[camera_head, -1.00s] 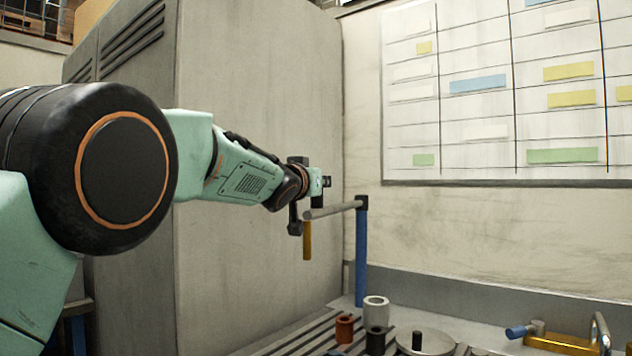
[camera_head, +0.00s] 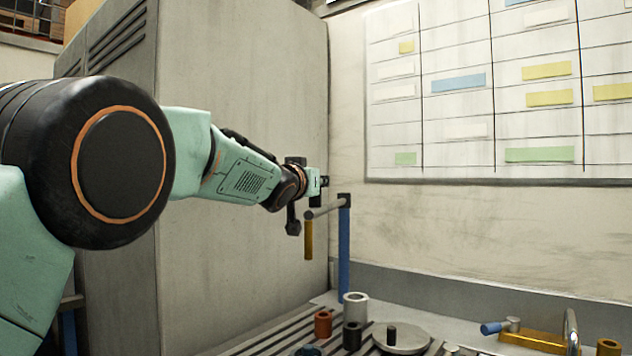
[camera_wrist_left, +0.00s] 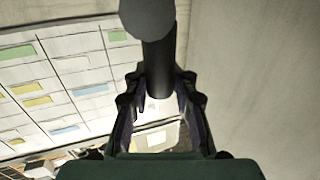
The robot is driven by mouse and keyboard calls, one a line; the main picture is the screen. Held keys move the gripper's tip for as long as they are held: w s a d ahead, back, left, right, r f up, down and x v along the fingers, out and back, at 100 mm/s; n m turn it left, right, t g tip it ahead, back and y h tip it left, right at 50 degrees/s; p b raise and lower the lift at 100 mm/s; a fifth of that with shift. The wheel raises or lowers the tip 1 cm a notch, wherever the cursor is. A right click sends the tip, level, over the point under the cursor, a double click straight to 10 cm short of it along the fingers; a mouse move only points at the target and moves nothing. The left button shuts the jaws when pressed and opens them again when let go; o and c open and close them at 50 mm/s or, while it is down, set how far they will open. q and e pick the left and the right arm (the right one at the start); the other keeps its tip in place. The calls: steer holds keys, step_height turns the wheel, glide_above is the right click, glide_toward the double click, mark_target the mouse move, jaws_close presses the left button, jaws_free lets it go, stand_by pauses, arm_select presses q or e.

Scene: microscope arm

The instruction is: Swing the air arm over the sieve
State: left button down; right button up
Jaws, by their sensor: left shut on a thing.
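The air arm is a grey bar (camera_head: 326,208) on top of an upright blue post (camera_head: 344,258), with a brass nozzle (camera_head: 308,240) hanging from its free end. My left gripper (camera_head: 313,200) is at that free end, shut on a dark upright handle. The left wrist view shows this dark handle (camera_wrist_left: 158,70) between the fingers (camera_wrist_left: 158,105), with a round grey end above it. A flat round grey disc (camera_head: 412,342) with a short black peg lies on the bench right of the post; I cannot tell whether it is the sieve. My right gripper is not in view.
Several small cups, among them a white one (camera_head: 355,308) and a rust-coloured one (camera_head: 323,323), stand on the slatted bench below the arm. A brass fitting with a blue handle (camera_head: 495,327) is at the right. A tall grey cabinet (camera_head: 240,180) stands close behind my left arm.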

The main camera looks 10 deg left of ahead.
arm_select(q)
steer(key=shift+f, duration=0.35)
steer(key=c, duration=1.6)
jaws_free()
steer(key=shift+a, duration=0.1)
steer(key=o, duration=0.5)
steer(key=shift+s+a+r, duration=0.1)
steer(key=shift+s+r, duration=0.05)
steer(key=shift+r, duration=0.1)
steer(key=shift+c, duration=0.2)
steer(key=shift+o, duration=0.2)
steer(key=s+a, duration=0.1)
steer(key=s, duration=1)
steer(key=shift+s+a, duration=0.35)
